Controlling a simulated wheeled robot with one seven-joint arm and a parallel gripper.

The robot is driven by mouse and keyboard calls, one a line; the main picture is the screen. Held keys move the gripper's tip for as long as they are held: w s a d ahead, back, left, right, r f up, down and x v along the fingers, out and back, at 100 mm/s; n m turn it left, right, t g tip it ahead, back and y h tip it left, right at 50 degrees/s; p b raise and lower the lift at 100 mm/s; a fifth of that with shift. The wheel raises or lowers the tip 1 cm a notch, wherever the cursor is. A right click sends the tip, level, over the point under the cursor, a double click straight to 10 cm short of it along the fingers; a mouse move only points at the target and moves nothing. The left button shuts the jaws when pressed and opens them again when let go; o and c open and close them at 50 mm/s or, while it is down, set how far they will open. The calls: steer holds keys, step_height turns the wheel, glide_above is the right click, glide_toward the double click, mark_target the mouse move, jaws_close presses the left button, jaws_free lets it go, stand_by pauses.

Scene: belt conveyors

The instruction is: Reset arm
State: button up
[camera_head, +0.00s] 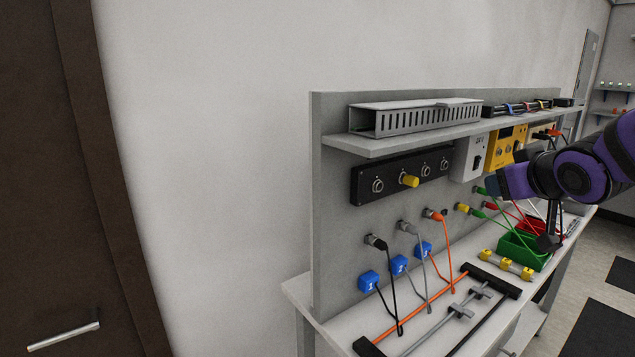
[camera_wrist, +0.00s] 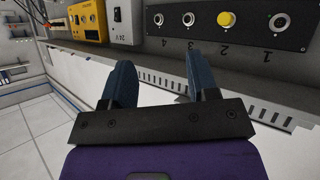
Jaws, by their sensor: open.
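My purple arm comes in from the right edge in the head view, in front of the right part of the workbench panel (camera_head: 338,220). In the wrist view my gripper (camera_wrist: 166,80) shows two blue fingers spread apart with nothing between them. The wrist view appears upside down relative to the head view. The black socket panel (camera_head: 400,172), with one yellow plug (camera_head: 409,181), lies beyond the fingers; it also shows in the wrist view (camera_wrist: 205,22).
A shelf (camera_head: 400,140) with a slotted grey duct (camera_head: 430,118) juts out above the sockets. Cables hang from the panel over the bench. A green bin (camera_head: 520,250) and a black-ended frame (camera_head: 490,282) stand on the bench. A brown door (camera_head: 70,180) is at left.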

steer(key=s+a+m+g, duration=0.1)
steer(key=s+a+g, duration=0.1)
steer(key=s, duration=0.9)
steer(key=s+a+m+g, duration=0.1)
steer(key=s+g, duration=0.4)
steer(key=s, duration=0.6)
steer(key=shift+s+a, duration=0.2)
steer(key=shift+a, duration=0.3)
